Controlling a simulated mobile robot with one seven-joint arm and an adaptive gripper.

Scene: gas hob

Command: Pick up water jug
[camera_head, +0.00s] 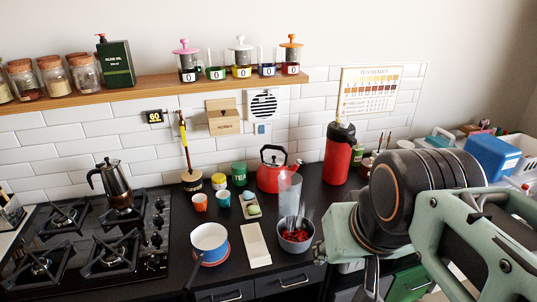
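A tall clear vessel (289,186), which looks like the water jug, stands on the dark counter behind a metal pot (296,240). Its lower part is overlapped by the pot and grey utensils, so I cannot tell its base. My mint-green arm fills the lower right. Part of my gripper (371,279) shows as a dark metal piece at the bottom edge, apart from the clear vessel. Its fingertips are cut off or hidden, so its opening cannot be judged.
A red kettle (272,178) and a red flask (338,157) stand behind. A white-blue saucepan (209,241), a white board (255,244) and small cups (199,202) stand left. The gas hob (85,243) is far left. The pot holds red pieces.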

